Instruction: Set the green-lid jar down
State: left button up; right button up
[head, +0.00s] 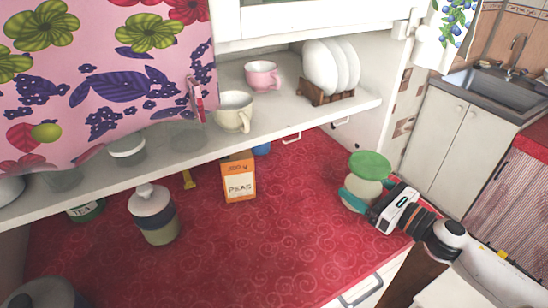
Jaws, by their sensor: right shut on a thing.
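The green-lid jar (366,190) is at the right end of the red counter (290,235), with a pale body and a wide green lid on top. It looks upright. My right gripper (362,196) reaches in from the lower right and is shut around the jar's body below the lid. The gripper's teal fingers and white housing hide part of the jar's lower side. I cannot tell whether the jar's base touches the counter. My left gripper is not in view.
An orange peas box (239,180) and a lidded jar (153,218) stand on the counter further left. A shelf (300,117) with cups and a plate rack overhangs the counter's back. The counter between the box and the green-lid jar is clear.

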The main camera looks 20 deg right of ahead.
jog(key=p+x, duration=0.4)
jog(key=x, duration=1.3)
jog(key=shift+w+a+r, duration=0.1)
jog(key=shift+w+r, duration=0.05)
jog(key=shift+w, duration=0.2)
notch_tip(320, 180, down, 4)
jog(key=shift+r, duration=0.25)
jog(key=shift+f, duration=0.2)
jog(key=o, duration=1.4)
